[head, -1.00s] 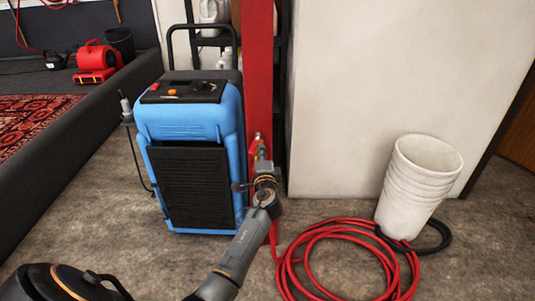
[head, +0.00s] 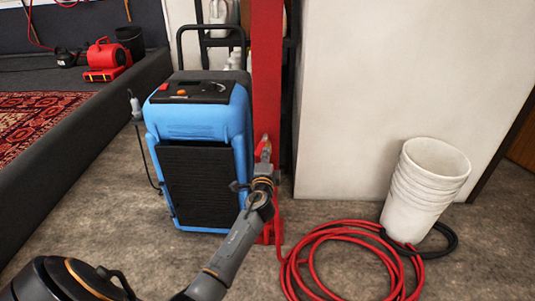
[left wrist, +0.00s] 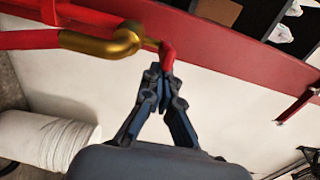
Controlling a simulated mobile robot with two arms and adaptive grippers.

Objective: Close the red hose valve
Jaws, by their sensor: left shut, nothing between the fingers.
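The red valve handle (left wrist: 168,54) shows in the left wrist view, beside a brass fitting (left wrist: 118,41) that joins a red hose (left wrist: 28,40). My left gripper (left wrist: 163,77) is shut and empty, its fingertips close under the handle's end; I cannot tell whether they touch. In the head view the valve's red handle (head: 264,146) shows small at the red post (head: 267,75), just above my left gripper (head: 264,162). My arm and gripper hide the lower part of the valve there. My right gripper is not in view.
A blue machine (head: 197,150) stands close left of the post. A coiled red hose (head: 335,238) lies on the floor at right, beside stacked white buckets (head: 428,180). A white wall (head: 390,80) is behind. Bare floor lies in front of the machine.

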